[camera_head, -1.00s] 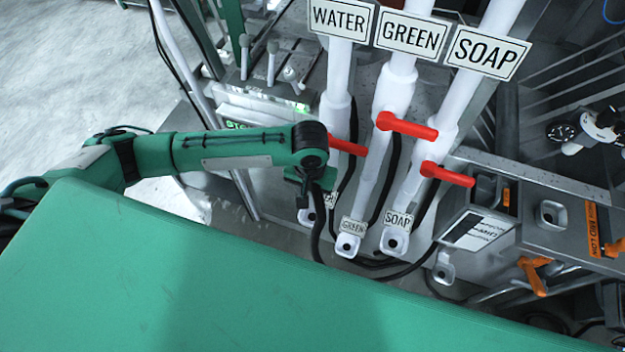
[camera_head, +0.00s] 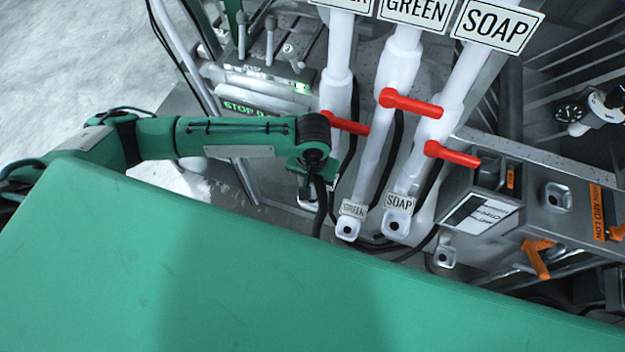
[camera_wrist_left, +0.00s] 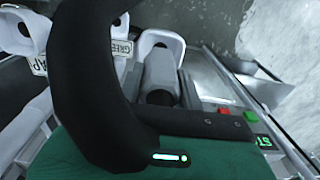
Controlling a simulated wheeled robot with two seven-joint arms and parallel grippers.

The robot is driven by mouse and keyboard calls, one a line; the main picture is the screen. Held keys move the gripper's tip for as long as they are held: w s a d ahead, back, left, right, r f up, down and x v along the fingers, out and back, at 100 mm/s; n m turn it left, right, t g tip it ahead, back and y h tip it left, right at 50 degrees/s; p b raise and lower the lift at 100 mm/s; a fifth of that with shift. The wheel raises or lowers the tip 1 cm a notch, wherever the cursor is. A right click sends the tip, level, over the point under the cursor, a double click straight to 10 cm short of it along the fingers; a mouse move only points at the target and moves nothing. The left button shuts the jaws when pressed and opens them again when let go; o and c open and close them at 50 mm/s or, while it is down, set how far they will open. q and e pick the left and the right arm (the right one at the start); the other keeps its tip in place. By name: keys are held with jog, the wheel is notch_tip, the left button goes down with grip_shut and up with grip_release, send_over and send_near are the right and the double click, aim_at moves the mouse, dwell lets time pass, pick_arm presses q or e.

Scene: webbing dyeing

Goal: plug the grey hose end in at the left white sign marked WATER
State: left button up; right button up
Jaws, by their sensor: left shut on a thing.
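The left white sign (camera_head: 348,3) is cut off at the top of the head view, above a white pipe with a red handle. At the pipe's foot, a white socket (camera_head: 306,204) shows partly behind my left gripper (camera_head: 315,184). In the left wrist view this socket (camera_wrist_left: 160,38) is at the top middle. A grey hose end (camera_wrist_left: 159,72) lines up in front of it, seemingly at its mouth; whether it is inserted I cannot tell. The black hose (camera_wrist_left: 95,85) loops across the wrist view. My right gripper is out of view.
The GREEN socket (camera_head: 348,228) and SOAP socket (camera_head: 396,224) stand just right of the gripper. Red handles (camera_head: 410,103) stick out above. A large green surface (camera_head: 250,270) fills the foreground. Black hoses lie behind the sockets.

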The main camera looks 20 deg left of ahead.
pick_arm(q)
jog(key=shift+f+b, duration=0.35)
jog(key=shift+f, duration=1.3)
jog(key=shift+f+b, duration=0.2)
jog(key=shift+b, duration=0.1)
jog(key=o, duration=1.2)
